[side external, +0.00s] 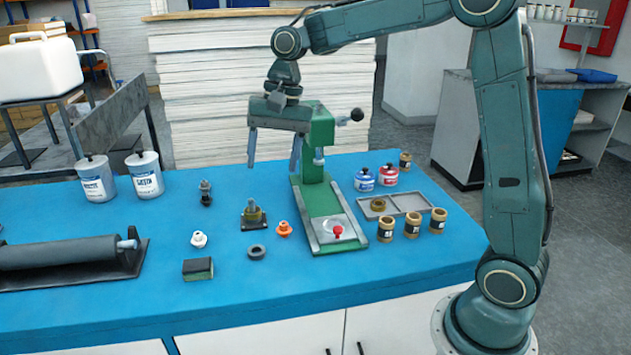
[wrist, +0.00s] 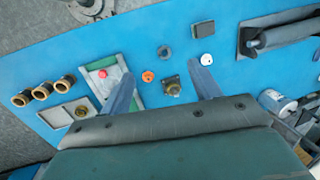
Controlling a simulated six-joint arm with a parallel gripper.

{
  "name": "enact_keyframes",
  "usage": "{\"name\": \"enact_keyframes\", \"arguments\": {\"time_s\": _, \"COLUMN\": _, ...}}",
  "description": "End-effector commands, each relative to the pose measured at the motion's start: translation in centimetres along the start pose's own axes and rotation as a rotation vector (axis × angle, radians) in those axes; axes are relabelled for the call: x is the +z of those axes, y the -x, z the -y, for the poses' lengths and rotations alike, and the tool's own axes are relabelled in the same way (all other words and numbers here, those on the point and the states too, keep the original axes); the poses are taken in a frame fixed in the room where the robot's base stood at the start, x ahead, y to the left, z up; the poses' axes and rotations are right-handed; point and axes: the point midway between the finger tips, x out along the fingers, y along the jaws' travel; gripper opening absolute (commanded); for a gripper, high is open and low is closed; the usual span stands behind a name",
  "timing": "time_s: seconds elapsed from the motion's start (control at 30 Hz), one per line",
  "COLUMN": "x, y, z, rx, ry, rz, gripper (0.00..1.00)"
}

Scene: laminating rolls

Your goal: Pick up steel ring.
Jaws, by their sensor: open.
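A dark grey ring (side external: 257,251), which looks like the steel ring, lies flat on the blue table near its front edge. It also shows in the wrist view (wrist: 164,51), near the top middle, beyond the fingertips. My gripper (side external: 273,166) is open and empty, with its fingers pointing down, well above the table and behind the ring. In the wrist view my gripper (wrist: 162,70) has its two fingers spread wide, with nothing between them.
An orange knob (side external: 284,229), a white knob (side external: 198,239), a brass fitting on a dark base (side external: 253,214) and a dark green block (side external: 198,269) stand around the ring. A green press (side external: 318,205) rises to the right. A roller (side external: 60,252) lies left.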

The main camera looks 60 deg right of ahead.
Motion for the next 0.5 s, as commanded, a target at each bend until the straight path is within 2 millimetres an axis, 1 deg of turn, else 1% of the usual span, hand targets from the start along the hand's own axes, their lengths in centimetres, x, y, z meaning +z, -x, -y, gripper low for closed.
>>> {"name": "enact_keyframes", "arguments": {"time_s": 0.03, "x": -0.9, "y": -0.8, "z": 0.3, "rx": 0.008, "ry": -0.03, "rz": 0.017, "gripper": 0.62}}
{"name": "enact_keyframes", "arguments": {"time_s": 0.2, "x": -3.6, "y": -3.3, "z": 1.1, "rx": 0.035, "ry": -0.133, "rz": 0.065, "gripper": 0.62}}
{"name": "enact_keyframes", "arguments": {"time_s": 0.5, "x": -8.0, "y": -8.3, "z": 1.6, "rx": 0.09, "ry": -0.312, "rz": 0.138, "gripper": 0.62}}
